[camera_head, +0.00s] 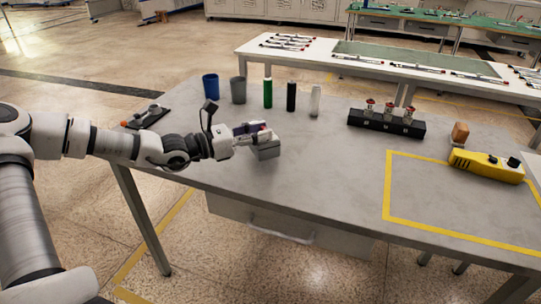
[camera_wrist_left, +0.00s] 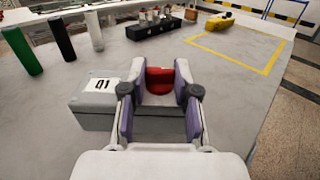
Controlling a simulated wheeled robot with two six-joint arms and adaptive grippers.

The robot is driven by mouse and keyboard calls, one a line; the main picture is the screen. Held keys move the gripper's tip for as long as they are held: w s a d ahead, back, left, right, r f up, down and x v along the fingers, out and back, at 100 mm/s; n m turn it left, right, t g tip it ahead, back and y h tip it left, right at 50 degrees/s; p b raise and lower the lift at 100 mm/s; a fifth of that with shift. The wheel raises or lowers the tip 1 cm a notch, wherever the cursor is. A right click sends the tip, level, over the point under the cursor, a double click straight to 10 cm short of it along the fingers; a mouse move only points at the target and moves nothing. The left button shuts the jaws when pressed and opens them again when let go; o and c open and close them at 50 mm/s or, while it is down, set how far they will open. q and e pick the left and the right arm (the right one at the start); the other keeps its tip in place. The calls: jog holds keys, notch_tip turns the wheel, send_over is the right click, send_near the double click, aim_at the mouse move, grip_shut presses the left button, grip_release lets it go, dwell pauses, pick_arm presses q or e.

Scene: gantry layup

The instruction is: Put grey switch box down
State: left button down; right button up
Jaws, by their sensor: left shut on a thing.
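The grey switch box (camera_head: 266,151) is in my left gripper (camera_head: 257,133), over the near left-middle part of the grey table (camera_head: 325,170). The fingers hide part of the box. My right gripper is not in view.
A blue cup (camera_head: 211,86), a grey cup (camera_head: 238,90) and several bottles stand behind. A black block with red-topped parts (camera_head: 386,122) is further right. A yellow pendant (camera_head: 486,165) lies at the yellow-taped rectangle (camera_head: 388,185), whose inside is mostly clear.

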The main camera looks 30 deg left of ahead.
pick_arm(q)
jog(key=w+f, duration=0.1)
jog(key=w+f+b, duration=0.1)
jog(key=w, duration=0.1)
jog(key=w+f, duration=0.1)
jog(key=w, duration=0.1)
jog(key=shift+f, duration=0.5)
jog(key=shift+f+b, duration=0.2)
jog(key=shift+b, duration=0.3)
jog(key=c, duration=0.9)
grip_release()
jog(key=shift+o, duration=0.2)
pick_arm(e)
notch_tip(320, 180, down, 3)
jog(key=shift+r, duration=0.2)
pick_arm(q)
jog(key=shift+r, duration=0.1)
